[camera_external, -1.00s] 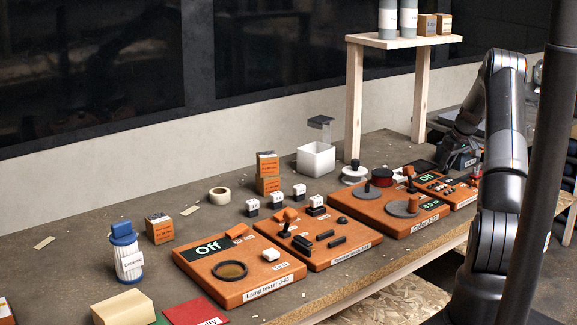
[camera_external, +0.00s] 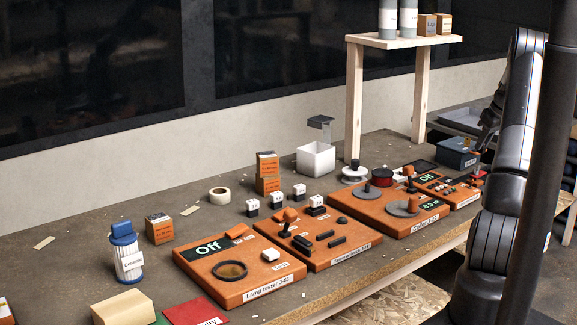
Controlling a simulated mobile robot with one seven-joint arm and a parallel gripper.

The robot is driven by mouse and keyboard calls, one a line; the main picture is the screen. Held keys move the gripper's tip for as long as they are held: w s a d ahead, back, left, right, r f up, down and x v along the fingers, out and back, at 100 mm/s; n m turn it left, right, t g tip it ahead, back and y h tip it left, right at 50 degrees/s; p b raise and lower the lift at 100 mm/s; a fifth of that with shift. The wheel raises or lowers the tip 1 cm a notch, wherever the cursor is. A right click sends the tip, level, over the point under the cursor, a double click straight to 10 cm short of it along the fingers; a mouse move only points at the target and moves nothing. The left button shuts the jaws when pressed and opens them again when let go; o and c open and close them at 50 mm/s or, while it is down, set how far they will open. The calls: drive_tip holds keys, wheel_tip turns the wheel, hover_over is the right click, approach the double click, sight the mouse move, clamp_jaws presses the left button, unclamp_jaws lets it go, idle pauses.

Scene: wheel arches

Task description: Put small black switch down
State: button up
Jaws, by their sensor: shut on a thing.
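My gripper (camera_external: 487,134) is at the far right, partly hidden by my own arm. It is up beside the dark blue-grey box (camera_external: 456,153), on its right side. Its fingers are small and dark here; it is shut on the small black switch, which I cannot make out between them. Several similar small black pieces (camera_external: 325,235) sit on the orange board (camera_external: 352,250) in the middle of the bench, well away from my gripper.
An orange lamp tester board (camera_external: 205,285) and an orange board with grey discs (camera_external: 385,215) lie along the bench's front edge. A wooden shelf (camera_external: 403,41) stands behind. A white open box (camera_external: 316,160) stands at its left.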

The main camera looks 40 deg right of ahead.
drive_tip(key=w+a, duration=1.9)
drive_tip(key=w, duration=0.5)
drive_tip(key=w+a, duration=0.5)
drive_tip(key=a, duration=0.3)
drive_tip(key=w+a, duration=0.4)
drive_tip(key=a, duration=0.5)
drive_tip(key=w+a+f, duration=0.2)
drive_tip(key=a, duration=0.1)
drive_tip(key=w+a+f, duration=0.2)
drive_tip(key=w+a, duration=0.1)
drive_tip(key=w+a+f, duration=0.2)
drive_tip(key=a, duration=0.1)
drive_tip(key=shift+w+f, duration=0.4)
drive_tip(key=shift+f, duration=2)
drive_tip(key=shift+f, duration=0.1)
drive_tip(key=o, duration=0.9)
